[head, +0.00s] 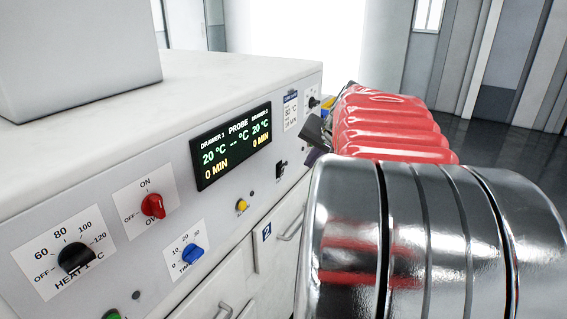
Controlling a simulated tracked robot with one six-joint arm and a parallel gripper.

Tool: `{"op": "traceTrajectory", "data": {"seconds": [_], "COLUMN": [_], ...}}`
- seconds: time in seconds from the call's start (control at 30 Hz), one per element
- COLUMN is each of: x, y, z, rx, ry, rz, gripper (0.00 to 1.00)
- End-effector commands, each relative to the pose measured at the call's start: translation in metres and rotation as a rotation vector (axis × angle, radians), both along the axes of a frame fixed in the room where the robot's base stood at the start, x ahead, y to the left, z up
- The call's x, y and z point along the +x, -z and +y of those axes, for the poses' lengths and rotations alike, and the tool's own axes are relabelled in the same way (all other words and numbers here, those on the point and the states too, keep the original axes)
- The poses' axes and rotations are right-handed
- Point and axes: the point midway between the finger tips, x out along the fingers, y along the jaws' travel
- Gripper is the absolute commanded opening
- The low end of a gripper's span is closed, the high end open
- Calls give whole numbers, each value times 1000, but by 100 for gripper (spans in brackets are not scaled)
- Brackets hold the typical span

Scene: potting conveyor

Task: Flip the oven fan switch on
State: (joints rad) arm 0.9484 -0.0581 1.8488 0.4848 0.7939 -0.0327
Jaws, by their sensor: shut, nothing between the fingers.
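The oven's light grey control panel (110,190) fills the left and middle of the head view. A red knob (153,206) sits on a plate marked ON and OFF, its pointer direction hard to read. A small black switch (281,170) is right of and below the display, and a dark knob (313,102) is near the panel's far right end. No fan label is readable, so I cannot tell which control is the fan switch. My gripper (316,132) is shut and empty near the panel's far right end, mostly hidden by my arm. Contact with the panel cannot be told.
A lit display (232,146) reads 20 °C and 0 MIN. A black heat knob (75,258), blue timer knob (192,254) and yellow button (241,206) are nearby. Drawers with handles (291,229) lie below. A grey box (80,55) stands on the oven top. Open floor is at right.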

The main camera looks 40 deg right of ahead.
Motion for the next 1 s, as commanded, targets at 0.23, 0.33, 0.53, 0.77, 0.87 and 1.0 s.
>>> {"op": "traceTrajectory", "data": {"seconds": [0.23,0.33,0.53,0.77,0.87,1.0], "x": [15,24,43,66,79,91], "y": [21,33,57,74,71,68], "z": [-6,-10,-17,-21,-17,-14], "rx": [2,2,3,-1,-1,0], "ry": [-2,-2,-2,-4,-4,-2], "rz": [2,3,2,1,1,1], "gripper": [0,0,0,0,0,0]}}
